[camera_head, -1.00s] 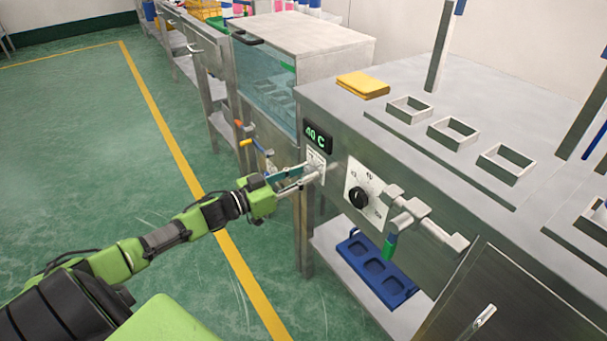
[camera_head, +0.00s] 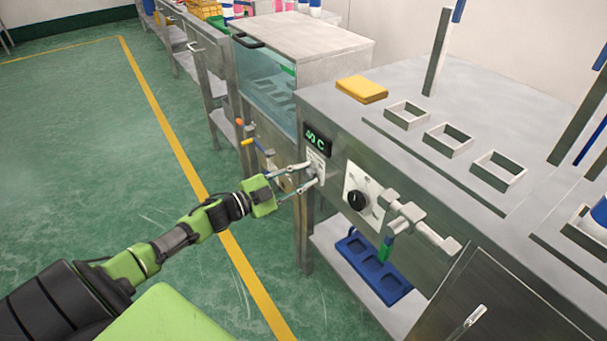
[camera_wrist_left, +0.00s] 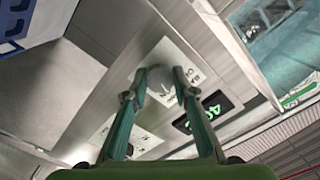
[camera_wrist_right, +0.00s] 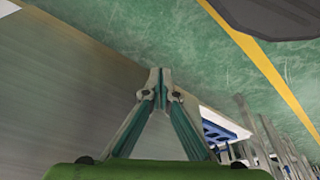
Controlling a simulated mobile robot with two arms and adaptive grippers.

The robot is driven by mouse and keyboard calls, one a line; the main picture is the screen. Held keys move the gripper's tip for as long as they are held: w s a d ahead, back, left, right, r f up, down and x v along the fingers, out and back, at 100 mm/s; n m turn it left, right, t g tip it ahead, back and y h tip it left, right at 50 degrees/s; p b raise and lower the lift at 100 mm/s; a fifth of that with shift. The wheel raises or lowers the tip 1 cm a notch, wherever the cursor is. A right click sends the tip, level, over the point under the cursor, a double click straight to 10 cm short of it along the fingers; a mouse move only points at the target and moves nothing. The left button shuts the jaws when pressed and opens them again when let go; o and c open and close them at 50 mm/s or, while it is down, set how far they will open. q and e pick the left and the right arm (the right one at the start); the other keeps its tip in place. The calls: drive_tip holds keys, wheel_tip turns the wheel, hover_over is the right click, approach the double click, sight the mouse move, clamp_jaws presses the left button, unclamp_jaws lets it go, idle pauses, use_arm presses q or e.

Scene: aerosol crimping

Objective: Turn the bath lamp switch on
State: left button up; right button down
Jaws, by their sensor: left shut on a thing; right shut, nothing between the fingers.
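The lamp switch is a small grey knob (camera_wrist_left: 159,84) on a white labelled plate (camera_wrist_left: 180,62), on the steel bath front below the green temperature display (camera_head: 317,139). The plate (camera_head: 317,158) also shows in the head view, partly behind the fingers. My left gripper (camera_head: 314,177) is at the plate; in the left wrist view its two fingertips (camera_wrist_left: 160,80) are closed on the knob from both sides. The fingertips hide part of the knob, and I cannot read its setting. My right gripper (camera_wrist_right: 160,76) is shut and empty, seen only in the right wrist view.
A black dial (camera_head: 357,201) on a white plate and a protruding metal fixture (camera_head: 408,218) are on the same front, to the right. A blue tray (camera_head: 370,267) lies on the shelf below. The floor at left is open.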

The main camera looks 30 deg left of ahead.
use_arm(q)
drive_tip(key=shift+m, duration=1.2)
use_arm(e)
drive_tip(key=shift+f, duration=0.35)
use_arm(q)
drive_tip(key=o, duration=1.1)
drive_tip(key=v, duration=1.2)
drive_tip(key=shift+f, duration=0.1)
